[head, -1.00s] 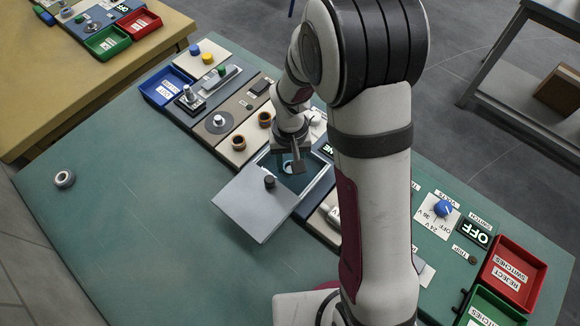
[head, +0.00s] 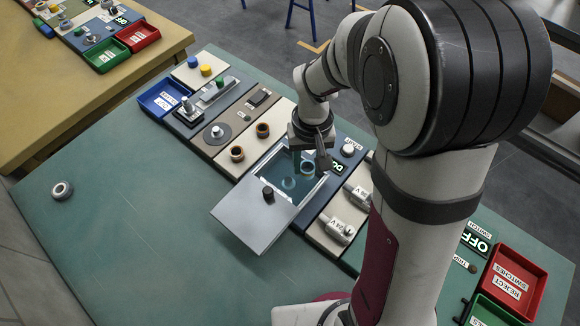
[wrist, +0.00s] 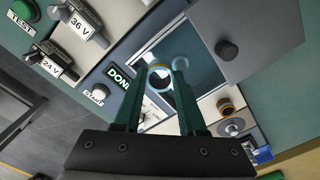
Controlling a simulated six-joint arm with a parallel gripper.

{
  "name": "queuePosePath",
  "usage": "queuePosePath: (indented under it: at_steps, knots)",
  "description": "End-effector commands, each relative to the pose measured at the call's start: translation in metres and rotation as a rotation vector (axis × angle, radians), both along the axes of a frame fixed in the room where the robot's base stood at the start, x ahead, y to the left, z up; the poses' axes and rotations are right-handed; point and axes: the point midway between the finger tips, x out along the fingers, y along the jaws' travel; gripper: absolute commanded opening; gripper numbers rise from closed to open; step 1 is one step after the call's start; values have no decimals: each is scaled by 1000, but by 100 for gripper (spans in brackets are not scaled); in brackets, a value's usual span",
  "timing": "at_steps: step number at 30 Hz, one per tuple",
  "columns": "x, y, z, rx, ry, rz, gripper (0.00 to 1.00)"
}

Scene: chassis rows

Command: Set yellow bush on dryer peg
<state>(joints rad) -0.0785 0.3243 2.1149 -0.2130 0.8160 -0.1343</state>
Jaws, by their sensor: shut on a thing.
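My gripper (head: 306,164) is shut on a small ring, the yellow bush (wrist: 159,78), which shows a yellowish upper edge and a pale body in the wrist view. In the head view the bush (head: 308,168) is partly hidden by the fingers. It is at the right side of the opening of the dryer (head: 262,163), a box with a glassy blue-grey inside. A pale round shape (head: 288,183) shows inside, apart from the bush in the picture. I cannot tell whether it is the peg, or how high the bush is above it.
The dryer's grey lid (head: 243,218) with a black knob is slid toward the front. A START button (head: 348,150) and a lit DONE sign (wrist: 119,77) are close by. A grey ring (head: 62,190) lies at far left.

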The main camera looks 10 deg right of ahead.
Motion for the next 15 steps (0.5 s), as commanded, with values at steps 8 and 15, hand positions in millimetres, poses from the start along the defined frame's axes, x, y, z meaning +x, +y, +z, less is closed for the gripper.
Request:
queuePosePath:
  at_steps: [8,15]
  knots:
    - [-21,-58,37,-1,-1,-5,0]
    - [9,-58,49,-3,3,44,0]
